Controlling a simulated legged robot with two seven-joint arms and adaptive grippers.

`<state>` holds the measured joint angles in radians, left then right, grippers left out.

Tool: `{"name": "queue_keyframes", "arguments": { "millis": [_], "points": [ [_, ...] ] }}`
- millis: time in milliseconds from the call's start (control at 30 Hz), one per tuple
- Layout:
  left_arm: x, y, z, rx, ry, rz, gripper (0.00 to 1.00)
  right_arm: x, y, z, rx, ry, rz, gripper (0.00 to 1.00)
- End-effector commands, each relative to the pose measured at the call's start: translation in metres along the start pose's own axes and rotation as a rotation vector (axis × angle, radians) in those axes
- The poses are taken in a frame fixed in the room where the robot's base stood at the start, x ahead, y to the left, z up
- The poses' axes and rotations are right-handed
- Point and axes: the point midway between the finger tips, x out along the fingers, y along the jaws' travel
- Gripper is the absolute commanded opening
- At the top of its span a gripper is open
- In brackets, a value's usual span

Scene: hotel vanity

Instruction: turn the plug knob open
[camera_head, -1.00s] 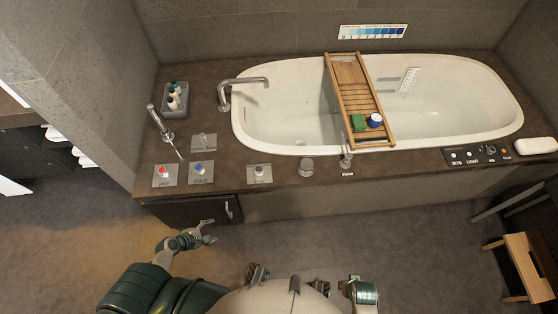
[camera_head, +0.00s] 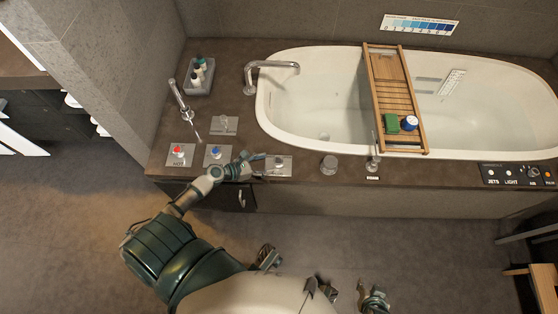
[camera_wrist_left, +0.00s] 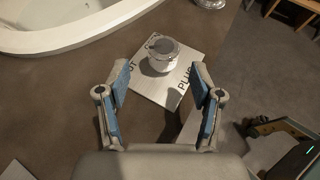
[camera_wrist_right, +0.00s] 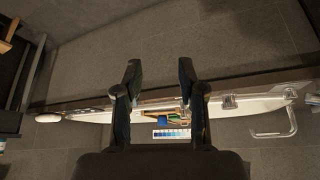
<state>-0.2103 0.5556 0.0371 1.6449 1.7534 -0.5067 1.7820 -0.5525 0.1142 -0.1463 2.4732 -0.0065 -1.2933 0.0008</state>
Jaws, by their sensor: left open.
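The plug knob (camera_wrist_left: 163,55) is a round silver knob on a square metal plate (camera_wrist_left: 150,88) lettered "PLUG". In the head view the knob (camera_head: 278,161) sits on the brown deck near its front edge. My left gripper (camera_wrist_left: 161,67) is open, its two blue-padded fingers apart on either side below the knob in the left wrist view. In the head view this gripper (camera_head: 257,165) is just left of the knob's plate. My right gripper (camera_wrist_right: 160,67) is open and empty, low in front of the tub.
Hot (camera_head: 178,151) and cold (camera_head: 214,153) knobs and another plate (camera_head: 224,125) are left of the plug knob. The tub (camera_head: 285,105) with wooden tray (camera_head: 385,70) lies behind.

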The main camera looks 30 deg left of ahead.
Motion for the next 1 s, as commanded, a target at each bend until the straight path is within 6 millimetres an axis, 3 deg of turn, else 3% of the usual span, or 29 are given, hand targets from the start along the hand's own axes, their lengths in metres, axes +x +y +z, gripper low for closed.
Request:
{"name": "queue_keyframes", "arguments": {
  "millis": [100,300,700,933,1000],
  "points": [
    [0.026,-0.001,0.000,0.001,-0.001,0.001,0.66,0.006,-0.001,-0.013,-0.002,0.072,-0.006,0.40],
    [0.053,-0.003,0.001,0.006,0.002,0.002,0.66,0.010,-0.001,-0.030,-0.001,0.168,-0.015,0.40],
    [0.060,-0.001,0.000,0.001,0.000,0.000,0.66,0.009,-0.005,-0.038,-0.003,0.200,-0.013,0.40],
    [0.060,-0.001,0.001,0.003,0.001,0.002,0.08,0.009,-0.005,-0.039,-0.003,0.200,-0.014,0.40],
    [0.060,0.000,0.001,0.004,0.001,0.004,0.05,0.009,-0.005,-0.039,-0.002,0.200,-0.014,0.40]
  ]
}}
